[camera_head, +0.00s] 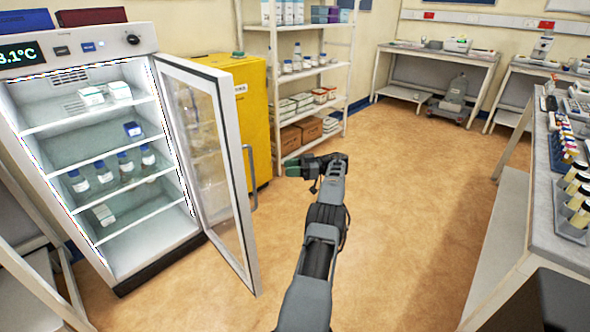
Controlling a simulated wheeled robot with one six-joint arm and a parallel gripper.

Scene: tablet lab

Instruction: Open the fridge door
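The fridge (20,107) stands at the left, lit inside, with a temperature display on its top panel. Its glass door (217,150) is hinged at the right side and stands wide open, swung out toward the front. The door's grey vertical handle (251,178) is on the door's outer side, facing right. My gripper (292,167) is at the end of my arm in the middle of the view, to the right of the handle and apart from it. Its fingers are small and partly hidden by the wrist, so I cannot tell whether they are open or shut.
A yellow cabinet (255,120) stands behind the fridge door. A white shelf rack (346,70) with boxes and bottles is beyond it. A bench (555,215) with vials runs along the right. The brown floor (420,170) in the middle is clear.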

